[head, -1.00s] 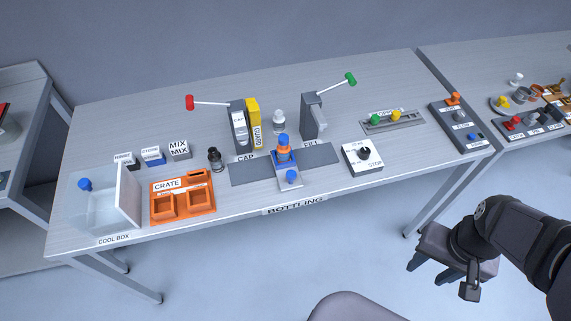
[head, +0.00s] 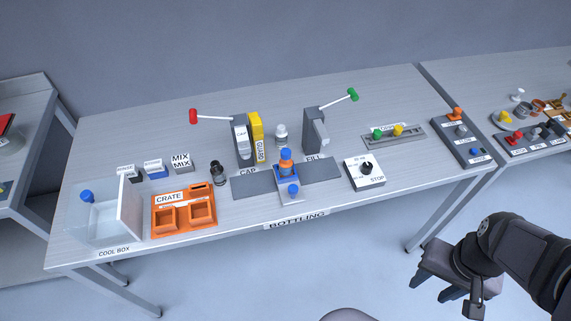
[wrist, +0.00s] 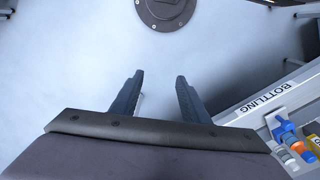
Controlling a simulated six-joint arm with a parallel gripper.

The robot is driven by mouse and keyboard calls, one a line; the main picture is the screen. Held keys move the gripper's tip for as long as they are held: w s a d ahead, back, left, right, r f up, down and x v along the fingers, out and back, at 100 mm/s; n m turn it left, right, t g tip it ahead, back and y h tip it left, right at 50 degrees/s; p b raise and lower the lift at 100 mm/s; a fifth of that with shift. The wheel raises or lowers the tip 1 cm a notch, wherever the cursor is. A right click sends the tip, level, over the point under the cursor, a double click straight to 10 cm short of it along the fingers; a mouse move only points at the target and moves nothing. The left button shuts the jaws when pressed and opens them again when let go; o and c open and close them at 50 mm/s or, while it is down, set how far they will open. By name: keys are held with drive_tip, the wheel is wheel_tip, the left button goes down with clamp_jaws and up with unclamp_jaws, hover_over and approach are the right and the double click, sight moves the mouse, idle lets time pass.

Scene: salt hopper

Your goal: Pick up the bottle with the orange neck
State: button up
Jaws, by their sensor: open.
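A bottle with an orange neck or body and a blue cap (head: 286,163) stands upright in a blue holder (head: 281,173) at the front middle of the bottling table. Its lower part is hidden by the holder. An orange and blue shape, likely the same bottle (wrist: 297,146), shows at the lower right of the wrist view. My gripper (head: 432,288) is open and empty, low in front of the table and well to the right of the bottle. Its two fingers also show apart in the wrist view (wrist: 161,79), over bare floor.
A cap press with a red-knobbed lever (head: 241,142) and a fill post with a green-knobbed lever (head: 314,130) stand behind the bottle. A grey-white bottle (head: 281,135) is between them. A black bottle (head: 218,175), orange crate (head: 184,225) and cool box (head: 95,228) stand left.

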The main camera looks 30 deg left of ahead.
sight(284, 161)
drive_tip(key=shift+c, duration=0.3)
idle(0.5)
